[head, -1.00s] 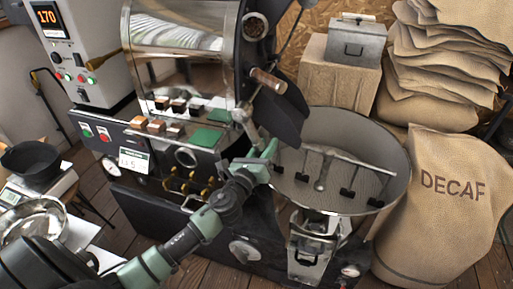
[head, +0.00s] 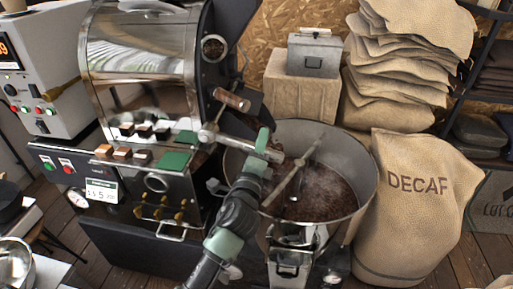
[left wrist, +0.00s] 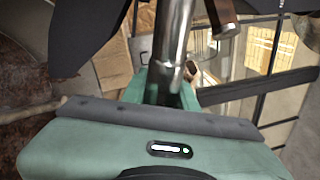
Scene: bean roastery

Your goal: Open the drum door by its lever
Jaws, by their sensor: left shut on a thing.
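The roaster's drum (head: 150,55) is a shiny metal cylinder with a dark front plate. A metal lever (head: 228,141) sticks out to the right from that front. My left gripper (head: 262,146) is shut on the lever near its right end. In the left wrist view the lever (left wrist: 174,40) runs between the green fingers (left wrist: 168,88). The drum door itself is mostly hidden behind the lever and my arm. Dark brown beans (head: 320,192) lie in the round cooling tray (head: 358,160) below, with faint haze above them. My right gripper is out of view.
A wooden handle (head: 232,100) sits just above the lever. The tray's stirring arm (head: 300,170) is close to my gripper. A DECAF sack (head: 415,210) stands right of the tray. A metal box (head: 318,55) rests on a carton behind.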

